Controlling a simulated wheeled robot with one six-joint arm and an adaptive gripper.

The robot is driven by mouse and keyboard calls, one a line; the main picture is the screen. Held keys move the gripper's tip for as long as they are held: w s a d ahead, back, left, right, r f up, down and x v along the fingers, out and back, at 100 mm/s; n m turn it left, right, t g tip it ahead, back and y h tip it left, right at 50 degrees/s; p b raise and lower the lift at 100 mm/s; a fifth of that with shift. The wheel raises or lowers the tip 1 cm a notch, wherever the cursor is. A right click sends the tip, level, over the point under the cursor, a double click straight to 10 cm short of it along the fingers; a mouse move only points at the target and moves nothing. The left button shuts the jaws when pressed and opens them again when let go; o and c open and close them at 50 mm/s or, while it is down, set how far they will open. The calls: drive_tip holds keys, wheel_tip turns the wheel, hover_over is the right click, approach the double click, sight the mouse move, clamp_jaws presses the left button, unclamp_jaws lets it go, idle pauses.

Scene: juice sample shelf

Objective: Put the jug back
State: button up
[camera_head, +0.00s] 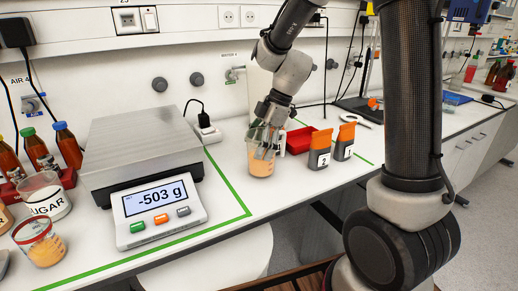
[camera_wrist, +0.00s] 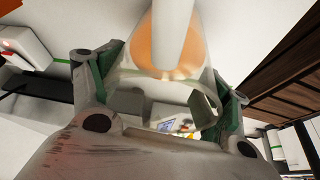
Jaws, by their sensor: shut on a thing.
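The jug (camera_head: 259,164) is clear, with orange liquid in its lower part. It is upright, over the bench to the right of the scale. I cannot tell whether its base touches the bench. My gripper (camera_head: 267,141) reaches down from above and is shut on the jug near its top. In the wrist view the jug (camera_wrist: 165,58) lies between the green-padded fingers (camera_wrist: 165,90), with the orange liquid showing. The fingers partly hide the jug's upper part and handle.
The scale (camera_head: 140,140) reads -503 g, and its plate is empty. Cartons numbered 2 (camera_head: 319,150) and 1 (camera_head: 345,142) and a red tray (camera_head: 299,142) stand right of the jug. A sugar jar (camera_head: 45,198) and a red-rimmed beaker (camera_head: 42,245) are at left.

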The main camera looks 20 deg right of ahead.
drive_tip(key=shift+f, duration=0.45)
drive_tip(key=shift+f, duration=0.15)
drive_tip(key=o, duration=1.7)
